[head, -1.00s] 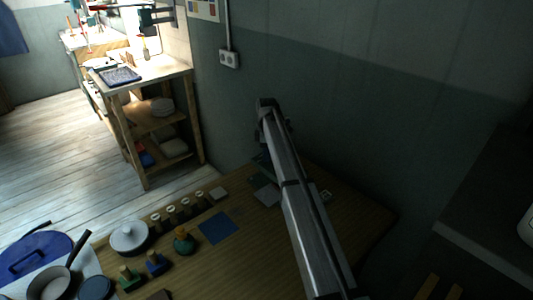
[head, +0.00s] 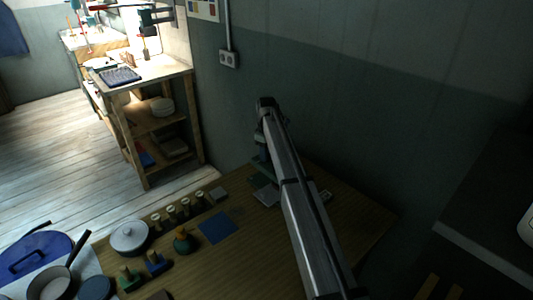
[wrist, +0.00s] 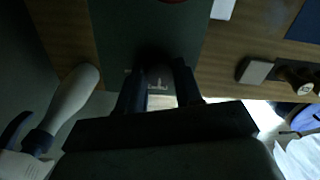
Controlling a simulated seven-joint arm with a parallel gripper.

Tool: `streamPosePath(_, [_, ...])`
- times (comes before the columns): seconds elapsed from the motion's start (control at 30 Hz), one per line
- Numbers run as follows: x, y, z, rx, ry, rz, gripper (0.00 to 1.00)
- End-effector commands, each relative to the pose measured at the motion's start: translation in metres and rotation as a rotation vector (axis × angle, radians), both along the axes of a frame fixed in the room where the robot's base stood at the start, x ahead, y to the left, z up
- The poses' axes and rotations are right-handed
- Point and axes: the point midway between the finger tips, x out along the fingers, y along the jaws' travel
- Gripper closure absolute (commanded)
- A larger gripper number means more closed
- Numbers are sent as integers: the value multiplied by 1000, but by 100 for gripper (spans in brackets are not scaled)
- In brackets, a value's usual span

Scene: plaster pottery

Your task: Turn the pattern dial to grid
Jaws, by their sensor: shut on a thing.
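In the wrist view, my gripper (wrist: 158,76) points at a dark green panel (wrist: 188,32), with one finger on each side of a dark knob-like part. The fingers are shut on this part, which I take to be the pattern dial (wrist: 157,60); deep shadow hides its outline and pointer. A small pale marking shows between the fingers, too small to read. In the head view, the panel (head: 258,180) sits at the back of the wooden table, and my arm largely covers the gripper and hides the dial.
On the table (head: 330,235) stand a lidded white pot (head: 129,237), a row of small stamps (head: 184,207), a green knobbed piece (head: 183,241) and a blue square (head: 218,227). A grey wall (head: 380,120) rises close behind. A lit wooden shelf bench (head: 150,75) stands farther back.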

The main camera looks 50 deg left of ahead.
Motion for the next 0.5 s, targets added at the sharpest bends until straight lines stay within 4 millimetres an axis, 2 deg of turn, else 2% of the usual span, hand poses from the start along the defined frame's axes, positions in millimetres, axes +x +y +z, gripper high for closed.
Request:
streamPosePath(0.4, [0,0,0,0,-1,-4,96])
streamPosePath(0.43, [0,0,0,0,-1,-4,62])
streamPosePath(0.5, [0,0,0,0,0,-4,56])
